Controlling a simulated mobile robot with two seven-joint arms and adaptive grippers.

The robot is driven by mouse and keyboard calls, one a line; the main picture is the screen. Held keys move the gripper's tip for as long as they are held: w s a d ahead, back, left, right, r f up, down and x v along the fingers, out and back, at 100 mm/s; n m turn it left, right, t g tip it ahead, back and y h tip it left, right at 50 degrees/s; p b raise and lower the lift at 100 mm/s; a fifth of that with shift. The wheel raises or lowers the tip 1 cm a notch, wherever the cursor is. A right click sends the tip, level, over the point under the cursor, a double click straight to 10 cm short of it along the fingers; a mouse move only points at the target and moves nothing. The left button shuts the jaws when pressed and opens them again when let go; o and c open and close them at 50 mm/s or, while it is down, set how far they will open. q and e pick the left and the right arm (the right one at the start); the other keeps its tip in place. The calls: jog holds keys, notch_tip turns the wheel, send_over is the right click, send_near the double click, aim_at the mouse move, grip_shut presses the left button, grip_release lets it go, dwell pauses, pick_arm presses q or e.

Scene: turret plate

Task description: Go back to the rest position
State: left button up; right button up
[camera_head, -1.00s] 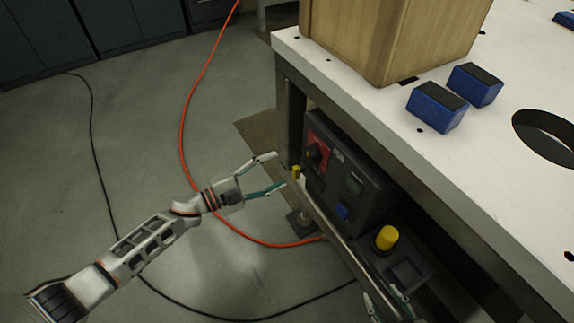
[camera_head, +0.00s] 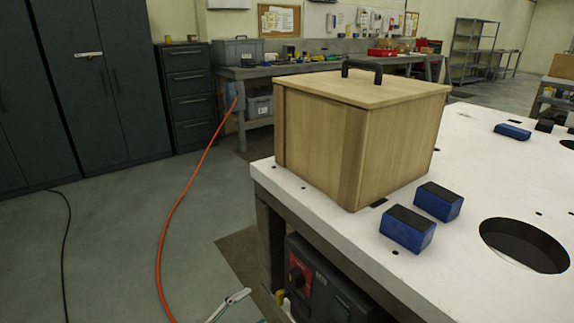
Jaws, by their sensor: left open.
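My left gripper (camera_head: 240,308) shows only in part at the bottom edge of the head view. One pale fingertip and a bit of a teal one show, spread apart with nothing between them. It is beside the dark control panel (camera_head: 334,296) under the white table (camera_head: 461,272), left of the panel's red switch plate (camera_head: 300,272). The rest of the left arm is below the picture. My right gripper is not in view.
A wooden box (camera_head: 395,136) with a black handle stands on the table's corner. Two blue blocks (camera_head: 406,237) lie near a round hole (camera_head: 524,245). An orange cable (camera_head: 173,211) crosses the floor. Dark cabinets (camera_head: 98,98) stand at the back left. Floor left of the table is mostly clear.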

pick_arm(q)
jog(key=s+a+f+n+y+p, duration=0.2)
jog(key=s+n, duration=0.3)
jog(key=s, duration=0.3)
jog(key=s+a+f+n+g+y+p, duration=0.1)
jog(key=s+a+n+y, duration=0.3)
jog(key=s, duration=0.5)
jog(key=s+a+f+n+g+y+p, duration=0.1)
jog(key=s+a+f+n+y+p, duration=0.1)
jog(key=s+n, duration=0.4)
jog(key=s+a+y+p, duration=0.1)
jog(key=s+y, duration=0.1)
jog(key=s, duration=0.1)
jog(key=shift+a+f, duration=0.35)
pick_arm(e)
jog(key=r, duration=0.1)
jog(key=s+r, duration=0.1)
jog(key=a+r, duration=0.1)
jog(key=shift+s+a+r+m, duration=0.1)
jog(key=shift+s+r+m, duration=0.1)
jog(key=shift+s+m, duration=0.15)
